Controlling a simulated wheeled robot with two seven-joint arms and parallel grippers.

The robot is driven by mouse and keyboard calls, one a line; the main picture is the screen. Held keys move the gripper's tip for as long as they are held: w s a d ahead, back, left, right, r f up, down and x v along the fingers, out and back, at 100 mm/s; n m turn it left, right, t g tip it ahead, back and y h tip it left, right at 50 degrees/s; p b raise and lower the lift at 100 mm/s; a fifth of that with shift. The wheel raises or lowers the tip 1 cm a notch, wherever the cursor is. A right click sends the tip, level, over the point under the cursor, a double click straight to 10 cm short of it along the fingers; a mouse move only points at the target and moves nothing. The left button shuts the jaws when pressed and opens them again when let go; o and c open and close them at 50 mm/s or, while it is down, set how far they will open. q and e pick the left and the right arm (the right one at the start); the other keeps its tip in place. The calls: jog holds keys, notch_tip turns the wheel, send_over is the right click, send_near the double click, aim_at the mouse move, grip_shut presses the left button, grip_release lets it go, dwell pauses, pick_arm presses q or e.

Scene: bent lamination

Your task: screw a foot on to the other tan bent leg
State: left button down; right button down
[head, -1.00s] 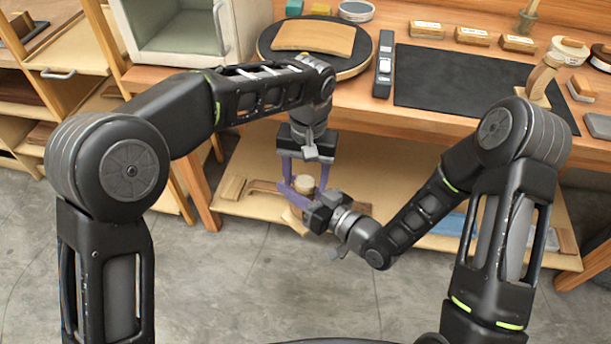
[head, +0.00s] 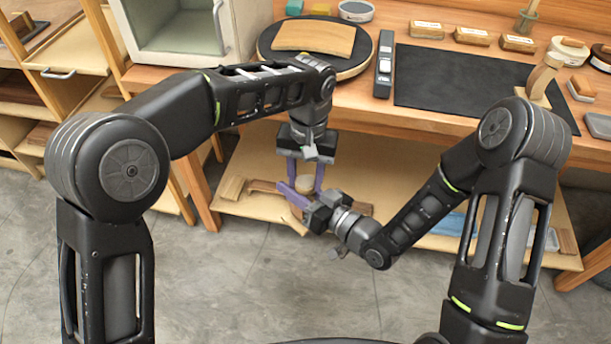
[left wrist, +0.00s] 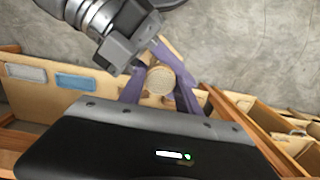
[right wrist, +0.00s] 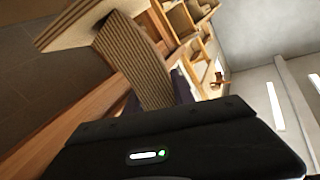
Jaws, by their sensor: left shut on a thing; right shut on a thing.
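My left gripper (head: 305,189) points down and is shut on a round tan wooden foot (head: 304,181). The foot shows as a pale disc between the purple fingers in the left wrist view (left wrist: 160,80). My right gripper (head: 290,195) comes in from the lower right, just below the foot, and is shut on a tan bent leg. In the right wrist view the leg (right wrist: 135,62) shows its striped laminated edge between the fingers. The fingers hide most of the leg in the head view. Whether foot and leg touch is hidden.
A low shelf (head: 245,212) with wood pieces lies beneath the grippers. The workbench behind holds a round turntable (head: 361,72) with a curved tan panel (head: 312,40), a dark mat (head: 455,90) and a curved tan piece (head: 541,80) standing at right.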

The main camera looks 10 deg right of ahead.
pick_arm(q)
jog(key=m, duration=0.6)
jog(key=shift+m, duration=0.3)
jog(key=c, duration=0.8)
grip_release()
jog(key=shift+c, duration=0.2)
jog(key=shift+r, duration=0.1)
jog(key=shift+w+d+r, duration=0.1)
jog(key=shift+r, duration=2.1)
jog(key=shift+c, duration=0.4)
